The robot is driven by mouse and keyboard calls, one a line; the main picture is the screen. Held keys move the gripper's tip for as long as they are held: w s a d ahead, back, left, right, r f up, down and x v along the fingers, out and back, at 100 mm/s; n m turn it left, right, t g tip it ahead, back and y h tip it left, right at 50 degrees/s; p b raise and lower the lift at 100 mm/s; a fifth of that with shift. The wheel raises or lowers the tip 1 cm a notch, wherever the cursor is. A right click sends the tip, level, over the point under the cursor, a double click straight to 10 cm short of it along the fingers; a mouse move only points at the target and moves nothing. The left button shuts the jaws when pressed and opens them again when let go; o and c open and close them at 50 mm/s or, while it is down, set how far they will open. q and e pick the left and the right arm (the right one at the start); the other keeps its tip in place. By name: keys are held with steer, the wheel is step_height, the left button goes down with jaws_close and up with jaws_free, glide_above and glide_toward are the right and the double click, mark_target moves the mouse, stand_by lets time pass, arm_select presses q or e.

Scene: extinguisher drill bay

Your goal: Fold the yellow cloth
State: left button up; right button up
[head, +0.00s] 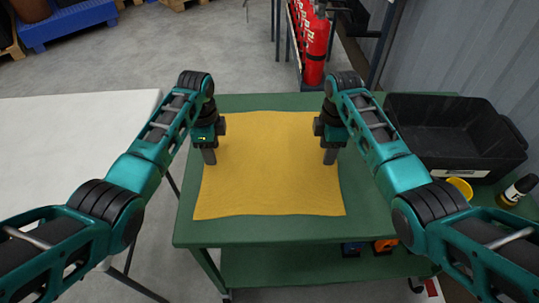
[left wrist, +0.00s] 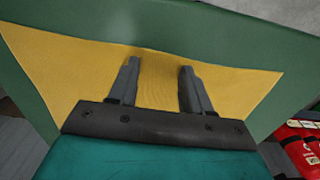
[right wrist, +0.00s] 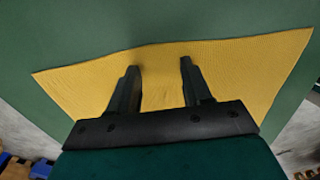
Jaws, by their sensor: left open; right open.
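The yellow cloth (head: 265,180) lies spread out on the green bench (head: 190,225), nearly flat with slightly wavy edges. My left gripper (head: 209,158) is open over the cloth's left side. In the left wrist view its two fingers (left wrist: 157,72) are apart with yellow cloth (left wrist: 80,75) beneath and between them. My right gripper (head: 330,157) is open over the cloth's right side. In the right wrist view its fingers (right wrist: 157,70) are apart above the cloth (right wrist: 240,75), with nothing held. I cannot tell whether the fingertips touch the cloth.
A black bin (head: 455,135) stands on the bench at the right, with a yellow round item (head: 459,187) and a dark bottle (head: 517,190) near it. A white table (head: 75,140) is at the left. Red extinguishers (head: 315,45) stand behind. Bare bench surrounds the cloth.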

arm_select(q)
steer(key=shift+f, duration=0.25)
arm_select(e)
steer(key=shift+f, duration=0.2)
arm_select(q)
steer(key=shift+r, duration=0.1)
steer(key=shift+c, duration=0.3)
arm_select(e)
steer(key=shift+r, duration=0.1)
steer(key=shift+c, duration=0.3)
arm_select(q)
steer(key=shift+c, duration=0.7)
arm_select(e)
steer(key=shift+c, duration=0.7)
arm_select(q)
jaws_close()
arm_select(e)
jaws_close()
arm_select(q)
steer(key=shift+r, duration=0.15)
arm_select(e)
steer(key=shift+r, duration=0.1)
